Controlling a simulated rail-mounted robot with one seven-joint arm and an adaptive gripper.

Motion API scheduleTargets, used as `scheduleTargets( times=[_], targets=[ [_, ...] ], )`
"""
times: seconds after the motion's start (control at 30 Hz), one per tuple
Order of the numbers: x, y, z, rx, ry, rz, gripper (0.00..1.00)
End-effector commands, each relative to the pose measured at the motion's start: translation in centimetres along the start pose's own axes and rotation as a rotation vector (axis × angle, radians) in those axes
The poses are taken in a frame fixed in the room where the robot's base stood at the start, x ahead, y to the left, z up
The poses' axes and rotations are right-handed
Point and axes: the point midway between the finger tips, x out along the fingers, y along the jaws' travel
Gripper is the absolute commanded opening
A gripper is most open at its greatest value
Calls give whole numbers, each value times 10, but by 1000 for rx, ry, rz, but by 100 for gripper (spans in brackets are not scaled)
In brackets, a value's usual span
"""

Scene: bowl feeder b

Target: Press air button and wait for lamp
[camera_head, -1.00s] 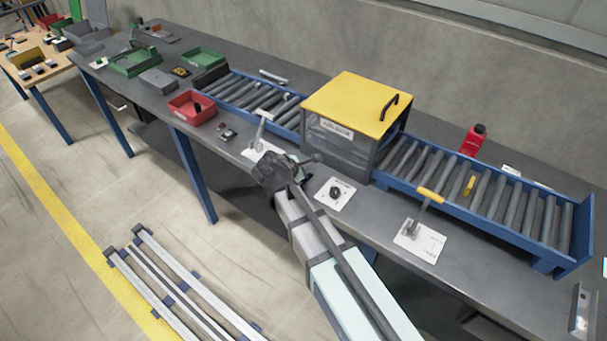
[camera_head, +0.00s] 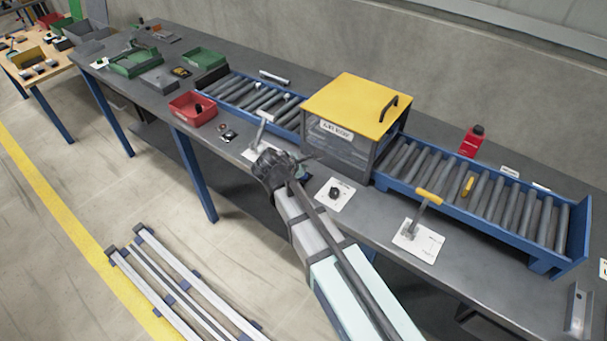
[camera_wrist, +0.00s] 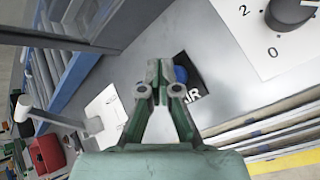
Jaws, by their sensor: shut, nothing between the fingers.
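The blue air button (camera_wrist: 181,74) sits on a black plate marked "AIR" (camera_wrist: 190,88) on the grey bench, partly behind my fingers in the wrist view. My gripper (camera_wrist: 160,72) is shut and empty. Its fingertips overlap the button's left side in the picture; I cannot tell whether they touch it or press it. I cannot make out a lamp.
A rotary knob (camera_head: 335,192) on a white plate lies right of my gripper, and a lever (camera_head: 262,128) stands behind it. A yellow-handled lever (camera_head: 418,212) stands farther right. Roller conveyors (camera_head: 500,205) run along the bench. A red bin (camera_head: 192,108) is left.

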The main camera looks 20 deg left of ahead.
Motion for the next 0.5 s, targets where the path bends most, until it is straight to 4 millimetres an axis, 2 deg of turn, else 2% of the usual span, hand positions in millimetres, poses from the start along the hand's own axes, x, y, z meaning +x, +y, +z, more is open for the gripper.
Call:
scheduleTargets(
  times=[0.17,0.5],
  targets=[
    [-3,2,2,0,0,0,0],
    [-24,18,18,0,0,1,0]
  ],
)
